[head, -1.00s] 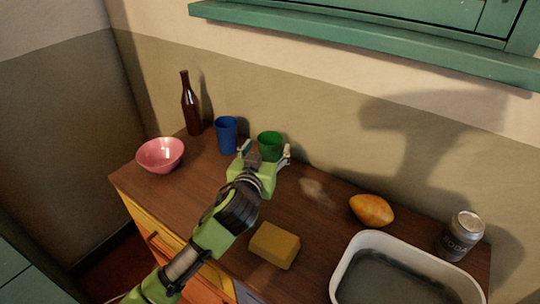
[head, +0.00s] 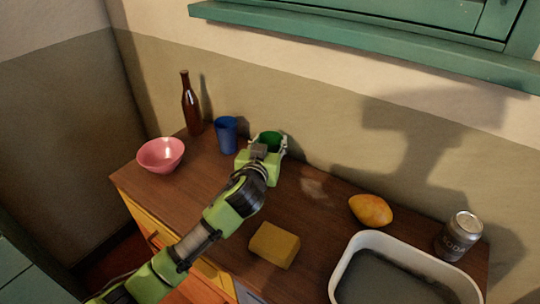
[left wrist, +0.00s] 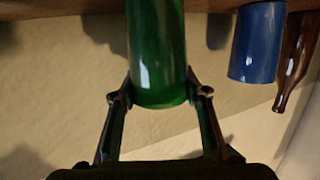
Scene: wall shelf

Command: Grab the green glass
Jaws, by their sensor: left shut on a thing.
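The green glass (head: 268,138) stands upright near the back of the wooden dresser top, partly hidden by my gripper in the head view. It also shows in the left wrist view (left wrist: 157,50), between the two dark fingers. My left gripper (head: 268,148) is shut on the green glass, with a finger at each side of it. The left wrist view also shows the gripper (left wrist: 160,95) with its fingertips touching the glass's sides. My right gripper is not in view.
A blue cup (head: 227,135) stands just left of the green glass, with a brown bottle (head: 191,108) and a pink bowl (head: 161,155) further left. A yellow block (head: 274,246), a mango (head: 370,210), a white-rimmed basin (head: 345,250) and a can (head: 459,236) lie to the right.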

